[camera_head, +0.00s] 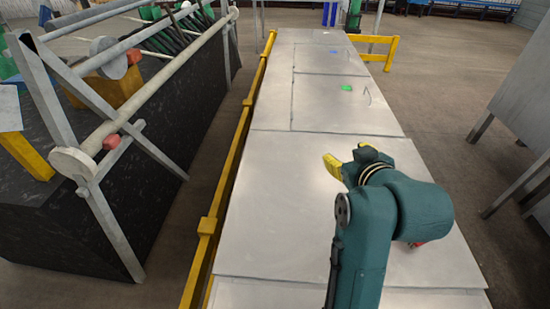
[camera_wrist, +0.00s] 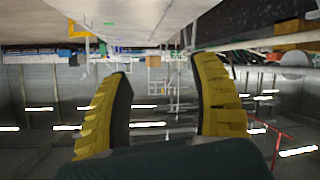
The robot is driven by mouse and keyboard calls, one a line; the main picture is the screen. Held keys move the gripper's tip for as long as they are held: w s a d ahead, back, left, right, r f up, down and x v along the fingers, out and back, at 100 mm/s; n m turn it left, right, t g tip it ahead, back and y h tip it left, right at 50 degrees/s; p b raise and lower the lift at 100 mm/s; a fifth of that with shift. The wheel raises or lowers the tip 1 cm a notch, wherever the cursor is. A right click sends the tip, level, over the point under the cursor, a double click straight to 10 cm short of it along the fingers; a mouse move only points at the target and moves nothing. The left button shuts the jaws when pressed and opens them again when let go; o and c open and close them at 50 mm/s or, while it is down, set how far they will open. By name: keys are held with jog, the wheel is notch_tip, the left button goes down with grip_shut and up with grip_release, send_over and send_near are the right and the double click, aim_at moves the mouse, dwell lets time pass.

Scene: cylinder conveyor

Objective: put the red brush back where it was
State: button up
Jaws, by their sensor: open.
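My gripper (camera_head: 338,165) has yellow fingers and is over the grey metal walkway (camera_head: 300,160), pointing left and away. In the wrist view my gripper (camera_wrist: 163,68) has its two yellow fingers wide apart with nothing between them. That view is upside down, with the walkway at the top. No red brush can be clearly made out. A small red patch (camera_head: 418,244) shows at the lower edge of my teal arm, low over the walkway. Most of it is hidden by the arm, so I cannot tell what it is.
A yellow rail (camera_head: 240,140) runs along the walkway's left edge. Beyond it stands a dark conveyor (camera_head: 160,130) with a grey frame and red parts (camera_head: 110,142). A small green mark (camera_head: 347,88) and a blue mark (camera_head: 334,52) lie farther along. Grey cabinets (camera_head: 525,80) stand right.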

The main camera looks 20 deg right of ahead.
jog(key=s+a+r+t, duration=0.1)
jog(key=a+r+t, duration=0.25)
jog(key=a, duration=0.35)
jog(key=s+a+r+t, duration=0.1)
jog(key=a+r+t, duration=0.1)
jog(key=a+r, duration=0.4)
jog(key=s+a+r+t+y, duration=0.3)
jog(key=s+a+r+t, duration=0.1)
jog(key=s+a+r, duration=0.3)
jog(key=s+a, duration=0.2)
jog(key=a, duration=0.1)
jog(key=shift+s+a, duration=0.15)
jog(key=shift+s, duration=0.2)
jog(key=shift+r, duration=0.1)
